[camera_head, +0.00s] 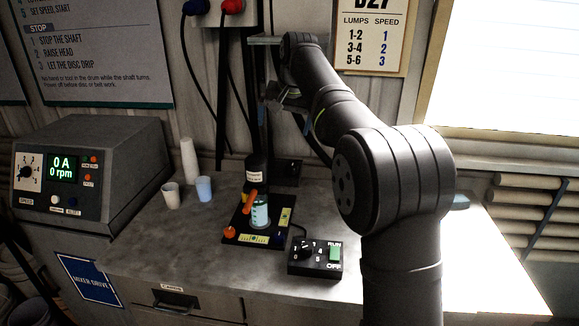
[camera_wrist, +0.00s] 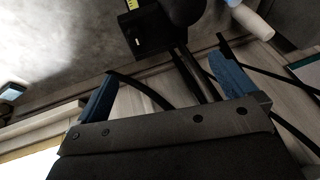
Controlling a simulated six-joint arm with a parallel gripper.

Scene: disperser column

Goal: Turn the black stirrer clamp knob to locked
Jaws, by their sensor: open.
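My gripper (camera_head: 285,98) is raised in front of the wall, beside the upper part of the dark stirrer column. In the wrist view its two blue fingers stand wide apart (camera_wrist: 165,88) with nothing held between them. The dark column rods (camera_wrist: 190,72) pass behind the gap between the fingers. The black stirrer head (camera_head: 256,172) with a white label is low on the column, above a clear beaker (camera_head: 261,213) of pale blue liquid. An orange handle (camera_head: 250,201) is beside the beaker. I cannot clearly pick out the black clamp knob or its setting.
A black control box (camera_head: 315,258) with a dial and green switch is at the bench front. Cups (camera_head: 204,189) and a grey drive unit (camera_head: 90,170) stand left. Black cables (camera_head: 195,75) hang along the wall. Bare bench (camera_head: 150,235) lies left of the stand.

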